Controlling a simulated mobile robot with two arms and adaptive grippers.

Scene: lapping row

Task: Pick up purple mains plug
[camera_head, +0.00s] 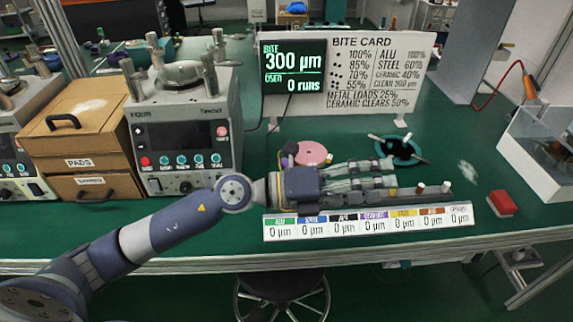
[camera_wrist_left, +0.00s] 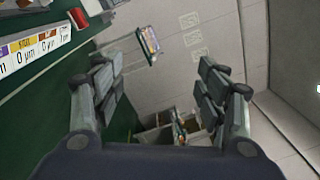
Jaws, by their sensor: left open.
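I cannot make out a mains plug for certain. A small purple thing (camera_head: 291,148) shows beside the pink disc (camera_head: 312,153), behind my left wrist; it is too small and partly covered to name. My left gripper (camera_head: 392,180) is open and empty, pointing right above the label strip (camera_head: 368,222). Its fingers hide part of the bench behind the strip. In the left wrist view the open fingers (camera_wrist_left: 158,65) have nothing between them and face past the bench edge toward the floor. My right gripper is not in view.
Small coloured pegs (camera_head: 420,187) stand behind the strip. A dark green ring (camera_head: 398,149), a red block (camera_head: 501,203) and a clear-fronted bin (camera_head: 540,155) lie to the right. The machine (camera_head: 188,130) and wooden drawers (camera_head: 80,140) fill the left. A bite card (camera_head: 375,75) stands behind.

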